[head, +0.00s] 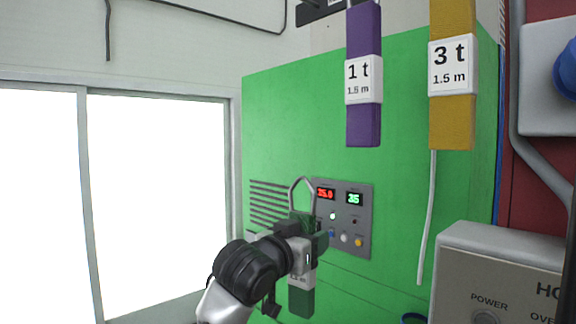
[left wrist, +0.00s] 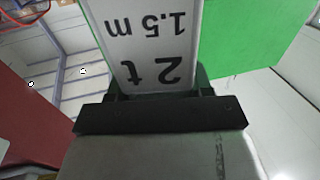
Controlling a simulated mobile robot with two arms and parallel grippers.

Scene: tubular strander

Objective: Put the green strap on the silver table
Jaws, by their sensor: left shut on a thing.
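The green strap (head: 301,302) hangs from my left gripper (head: 312,248), with its dark green lower end below the jaws and a thin loop above them. My left gripper is shut on it in front of the green cabinet. In the left wrist view the strap's white label (left wrist: 150,45), reading 2 t 1.5 m, fills the space just beyond the jaws (left wrist: 160,100). The silver table is not in view. My right gripper is not in view.
A purple 1 t strap (head: 363,125) and a yellow 3 t strap (head: 452,120) hang to the right. Behind my gripper are the green cabinet (head: 400,190) and its button panel (head: 360,220). A grey control box (head: 480,265) stands at lower right. A bright window (head: 155,200) is left.

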